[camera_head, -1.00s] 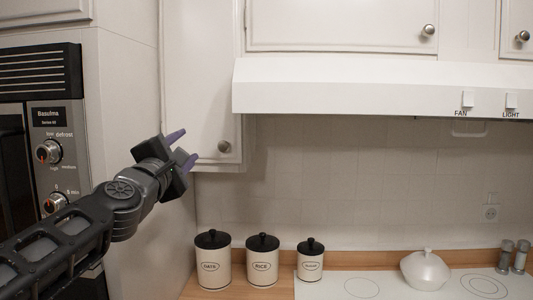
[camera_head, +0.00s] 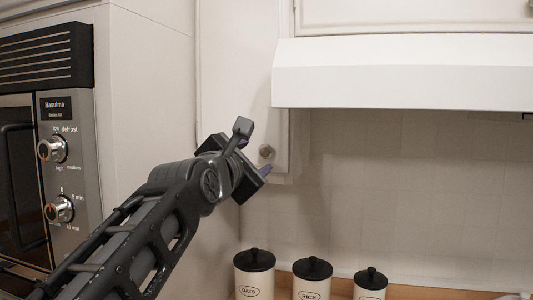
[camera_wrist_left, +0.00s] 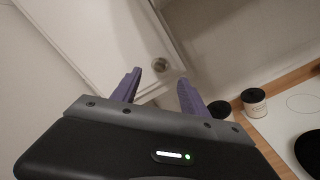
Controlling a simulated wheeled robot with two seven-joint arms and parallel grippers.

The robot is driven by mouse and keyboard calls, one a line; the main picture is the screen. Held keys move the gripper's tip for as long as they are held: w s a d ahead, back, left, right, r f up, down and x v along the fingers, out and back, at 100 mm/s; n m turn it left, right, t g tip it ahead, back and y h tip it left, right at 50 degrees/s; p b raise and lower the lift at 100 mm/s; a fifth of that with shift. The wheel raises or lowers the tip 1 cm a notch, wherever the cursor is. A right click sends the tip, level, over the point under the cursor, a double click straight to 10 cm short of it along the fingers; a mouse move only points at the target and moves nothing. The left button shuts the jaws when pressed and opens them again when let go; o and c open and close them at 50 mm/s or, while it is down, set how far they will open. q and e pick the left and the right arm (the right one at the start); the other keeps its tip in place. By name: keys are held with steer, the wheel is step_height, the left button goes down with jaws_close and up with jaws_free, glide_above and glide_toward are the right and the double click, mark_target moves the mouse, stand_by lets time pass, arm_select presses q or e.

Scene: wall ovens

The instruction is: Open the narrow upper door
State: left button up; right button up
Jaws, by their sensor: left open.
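The narrow upper door (camera_head: 235,75) is a tall white cabinet door left of the range hood, and it looks shut. Its round metal knob (camera_head: 267,151) sits near its lower right corner. My left gripper (camera_head: 256,150) is open, close to the knob, with purple fingers partly hidden by its own body. In the left wrist view, the knob (camera_wrist_left: 160,64) shows just beyond the gap between the two open fingers (camera_wrist_left: 159,88), in front of the door (camera_wrist_left: 95,35). I see no contact with the knob. My right gripper is not in view.
A white range hood (camera_head: 400,75) juts out right of the door. Black-lidded canisters (camera_head: 312,280) stand on the counter below. A wall oven (camera_head: 60,180) with dials is at the left. The tiled wall under the hood is clear.

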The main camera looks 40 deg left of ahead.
mark_target(265, 151)
arm_select(q)
steer(key=p+x, duration=0.2)
steer(key=x, duration=0.4)
steer(key=shift+w+a+r+p, duration=0.1)
steer(key=shift+w+a+p, duration=0.2)
steer(key=shift+p, duration=0.1)
steer(key=shift+w, duration=0.35)
steer(key=shift+c, duration=0.2)
jaws_close()
stand_by(0.5)
